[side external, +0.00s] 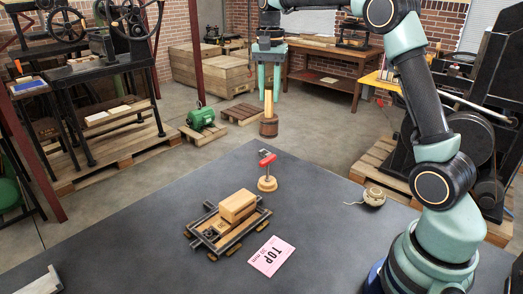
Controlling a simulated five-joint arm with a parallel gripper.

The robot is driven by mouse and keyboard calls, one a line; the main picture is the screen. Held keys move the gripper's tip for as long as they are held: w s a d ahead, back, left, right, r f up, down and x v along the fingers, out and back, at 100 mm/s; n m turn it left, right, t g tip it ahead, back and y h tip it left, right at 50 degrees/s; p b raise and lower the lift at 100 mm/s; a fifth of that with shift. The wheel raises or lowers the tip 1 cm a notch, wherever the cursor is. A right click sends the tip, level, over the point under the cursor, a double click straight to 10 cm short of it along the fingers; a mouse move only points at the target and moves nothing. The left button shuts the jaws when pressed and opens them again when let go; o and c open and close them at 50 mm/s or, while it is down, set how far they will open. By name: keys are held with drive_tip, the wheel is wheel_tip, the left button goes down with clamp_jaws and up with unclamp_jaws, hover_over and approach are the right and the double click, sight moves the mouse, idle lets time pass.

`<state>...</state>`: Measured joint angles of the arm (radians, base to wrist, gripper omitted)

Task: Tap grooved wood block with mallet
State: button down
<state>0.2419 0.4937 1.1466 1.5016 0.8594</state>
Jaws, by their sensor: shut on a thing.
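My gripper (268,82) is at the upper middle of the side external view, pointing down. Its teal fingers are shut on the pale upright handle of a mallet (268,126), whose brown round head hangs at the bottom. The mallet is in the air, beyond and above the dark tabletop's far part. A light wood block (238,204) sits on a wooden frame with dark rails (205,238), nearer the camera and lower left of the mallet. A dark line runs along the block's side; its groove is too small to tell clearly. Mallet and block are well apart.
A twine ball (374,197) is at right. A metal-and-wood piece (42,283) is at lower left. The grey tabletop (130,235) is otherwise largely clear.

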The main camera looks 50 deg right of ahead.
drive_tip(key=s+a+f+n, duration=0.2)
drive_tip(key=a+f, duration=0.2)
drive_tip(key=a, duration=0.4)
drive_tip(key=s+a+f+n, duration=0.2)
drive_tip(key=a+f+n, duration=0.1)
drive_tip(key=a, duration=0.6)
drive_tip(key=shift+f, duration=0.4)
wheel_tip(320, 180, down, 3)
drive_tip(key=shift+s+r, duration=0.1)
